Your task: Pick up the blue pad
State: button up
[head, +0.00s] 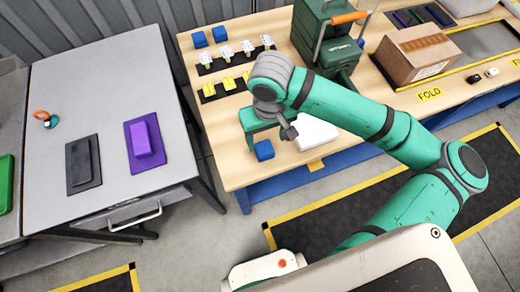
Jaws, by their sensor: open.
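A small blue pad (264,150) lies near the front left edge of the wooden table (225,158).
A white flat item (317,132) lies right of my gripper. Yellow clips (228,83) and white tagged pieces (227,52) stand behind. A green case (325,35) and carton (418,53) are farther back. A grey table (60,115) with a purple pad (142,141) is left.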

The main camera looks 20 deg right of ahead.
send_over(266, 151)
jog(key=f, duration=0.5)
jog(key=shift+s+a, duration=0.2)
jog(key=shift+s, duration=0.1)
jog(key=shift+w+d+f, duration=0.1)
jog(key=shift+w+f, duration=0.05)
jog(key=shift+f, duration=1.25)
jog(key=shift+w+d+f, duration=0.1)
jog(key=shift+f, duration=1.3)
jog(key=c, duration=0.9)
